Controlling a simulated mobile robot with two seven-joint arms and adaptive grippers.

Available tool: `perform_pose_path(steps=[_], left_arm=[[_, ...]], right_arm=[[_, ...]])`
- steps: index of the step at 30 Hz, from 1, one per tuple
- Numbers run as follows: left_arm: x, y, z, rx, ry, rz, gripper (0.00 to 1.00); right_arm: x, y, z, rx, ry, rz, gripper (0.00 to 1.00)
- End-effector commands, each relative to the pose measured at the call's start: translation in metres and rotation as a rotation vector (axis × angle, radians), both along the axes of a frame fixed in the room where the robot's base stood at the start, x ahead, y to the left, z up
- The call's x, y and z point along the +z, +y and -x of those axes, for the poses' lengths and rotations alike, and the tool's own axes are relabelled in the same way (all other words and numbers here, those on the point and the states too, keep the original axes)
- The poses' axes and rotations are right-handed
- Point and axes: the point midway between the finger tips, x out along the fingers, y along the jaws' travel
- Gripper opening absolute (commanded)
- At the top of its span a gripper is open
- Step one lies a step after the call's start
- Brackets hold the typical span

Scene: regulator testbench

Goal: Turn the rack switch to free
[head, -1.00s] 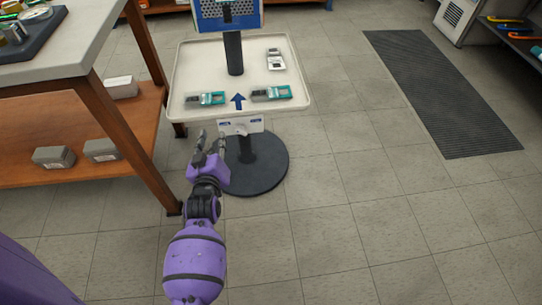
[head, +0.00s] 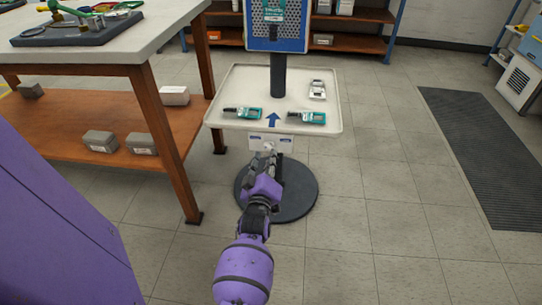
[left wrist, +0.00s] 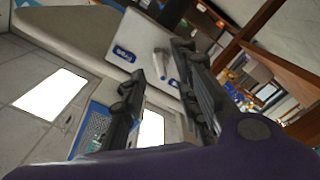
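The rack is a cream tray (head: 240,85) on a dark post with a round black base. A white switch plate (head: 287,138) hangs at its front edge; the plate also shows in the left wrist view (left wrist: 142,38), with two blue labels. My right gripper is out of view.
Two teal devices (head: 306,118) and a grey-white one (head: 317,90) lie on the tray beside a blue arrow. A blue perforated panel (head: 258,32) stands above. A wooden workbench (head: 178,125) is close on the left. The floor to the right is clear, with a dark mat (head: 475,150).

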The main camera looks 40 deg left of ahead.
Motion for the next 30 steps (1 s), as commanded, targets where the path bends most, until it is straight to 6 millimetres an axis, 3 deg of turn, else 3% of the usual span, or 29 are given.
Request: perform_pose_path(steps=[6, 17, 24, 30], left_arm=[[-0.002, 0.015, -0.023, 0.001, 0.001, 0.0, 0.29], [0.0, 0.018, -0.028, 0.001, 0.001, 0.0, 0.29], [0.0, 0.018, -0.028, 0.001, 0.001, 0.0, 0.0], [0.0, 0.017, -0.028, 0.001, 0.002, -0.002, 0.0]], right_arm=[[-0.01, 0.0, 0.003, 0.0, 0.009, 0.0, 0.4], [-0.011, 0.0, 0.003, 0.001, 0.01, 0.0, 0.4], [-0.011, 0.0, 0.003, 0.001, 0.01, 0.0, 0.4], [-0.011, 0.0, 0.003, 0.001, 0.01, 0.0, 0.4]])
